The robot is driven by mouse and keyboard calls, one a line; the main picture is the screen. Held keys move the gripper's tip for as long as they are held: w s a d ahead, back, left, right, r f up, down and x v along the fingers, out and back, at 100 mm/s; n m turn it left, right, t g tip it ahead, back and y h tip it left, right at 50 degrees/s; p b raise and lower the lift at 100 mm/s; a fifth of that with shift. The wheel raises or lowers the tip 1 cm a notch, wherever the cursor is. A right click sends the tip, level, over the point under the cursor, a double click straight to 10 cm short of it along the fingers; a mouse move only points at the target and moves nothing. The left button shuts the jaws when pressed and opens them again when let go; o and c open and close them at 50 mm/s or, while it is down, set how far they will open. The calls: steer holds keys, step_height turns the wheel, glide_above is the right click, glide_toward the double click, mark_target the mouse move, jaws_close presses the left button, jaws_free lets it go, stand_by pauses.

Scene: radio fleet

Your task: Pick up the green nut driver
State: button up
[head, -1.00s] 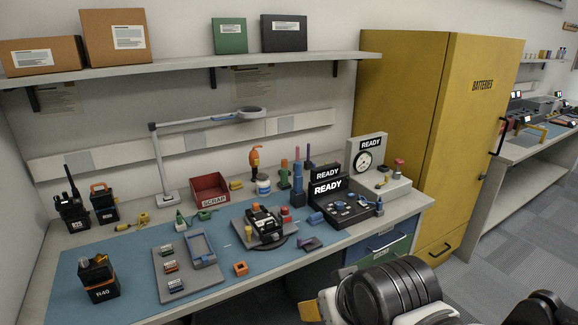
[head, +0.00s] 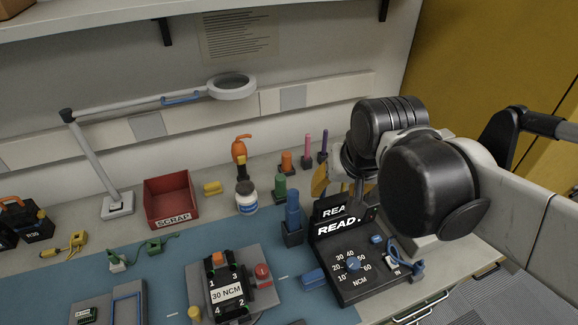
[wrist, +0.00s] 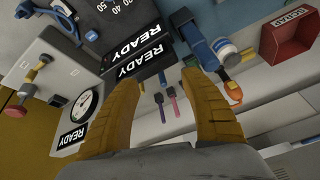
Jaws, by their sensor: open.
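The green nut driver (head: 279,187) stands upright on the bench, its green handle showing just behind and left of a blue-handled driver (head: 292,208). An orange-handled one (head: 287,161) stands behind it, with thin pink (head: 307,148) and purple (head: 322,145) ones farther right. My gripper (head: 336,180) is open and empty, right of the green driver and partly hidden behind the READY displays. In the wrist view my gripper (wrist: 160,80) has its two yellow fingers spread wide, with the pink and purple drivers seen between them. I cannot clearly make out the green driver there.
The black tester with READY displays (head: 352,275) stands right of the drivers. A white jar (head: 246,198) and red SCRAP bin (head: 171,200) are left. A lamp ring (head: 231,87) hangs above. A radio fixture (head: 225,290) sits in front on the blue mat.

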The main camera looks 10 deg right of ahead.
steer(key=w+a+r+m+g+p, duration=0.25)
steer(key=w+a+p, duration=0.2)
steer(key=w, duration=0.65)
steer(key=m+g+p, duration=0.2)
steer(key=g+p, duration=0.1)
glide_above(280, 177)
step_height(280, 177, down, 5)
steer(key=shift+f, duration=0.2)
steer(key=shift+m, duration=0.25)
step_height(280, 177, down, 11)
steer(key=b, duration=0.4)
steer(key=shift+w+b, duration=0.1)
steer(key=shift+b, duration=0.2)
jaws_close()
